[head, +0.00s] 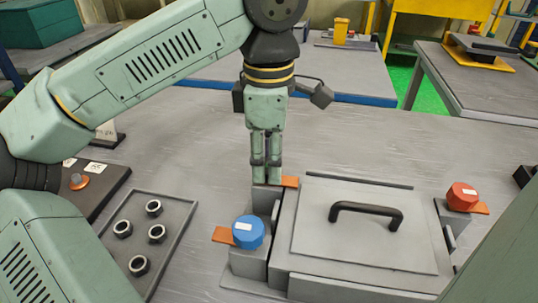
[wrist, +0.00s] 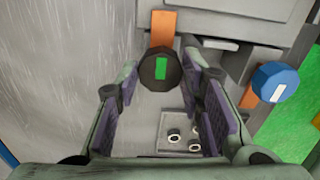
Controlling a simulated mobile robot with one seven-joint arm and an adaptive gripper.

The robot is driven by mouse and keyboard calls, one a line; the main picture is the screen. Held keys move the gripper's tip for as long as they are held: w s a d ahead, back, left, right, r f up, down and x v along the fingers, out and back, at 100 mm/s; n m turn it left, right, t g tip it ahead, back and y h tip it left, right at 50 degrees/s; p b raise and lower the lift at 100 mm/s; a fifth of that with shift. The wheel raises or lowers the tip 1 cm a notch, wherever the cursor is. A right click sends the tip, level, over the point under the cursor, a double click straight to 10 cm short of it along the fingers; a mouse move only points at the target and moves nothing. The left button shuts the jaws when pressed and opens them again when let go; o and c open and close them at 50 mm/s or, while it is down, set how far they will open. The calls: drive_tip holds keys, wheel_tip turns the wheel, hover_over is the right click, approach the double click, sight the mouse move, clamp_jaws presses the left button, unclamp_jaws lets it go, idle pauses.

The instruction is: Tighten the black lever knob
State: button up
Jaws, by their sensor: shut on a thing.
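The black lever knob (wrist: 160,68) is faceted, with a green label on its top and an orange lever (wrist: 161,28) running up from it in the wrist view. My gripper (wrist: 159,72) is shut on the knob, one finger on each side. In the head view my gripper (head: 266,181) points straight down at the back left corner of the grey box fixture (head: 355,283). There the knob is hidden behind the fingers, and only its orange lever (head: 290,181) shows, to the right of them.
A blue knob (head: 248,232) stands at the fixture's front left and a red knob (head: 462,196) at its right, each with an orange lever. The box lid has a black handle (head: 366,211). A tray (head: 178,192) with several nuts lies left. The table behind is mostly clear.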

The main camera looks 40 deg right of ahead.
sight(267, 165)
drive_tip(key=shift+w+r, duration=0.1)
drive_tip(key=shift+r, duration=0.1)
drive_tip(key=o, duration=1.2)
drive_tip(key=shift+f, duration=0.1)
wheel_tip(267, 165, up, 12)
drive_tip(key=shift+a, duration=0.15)
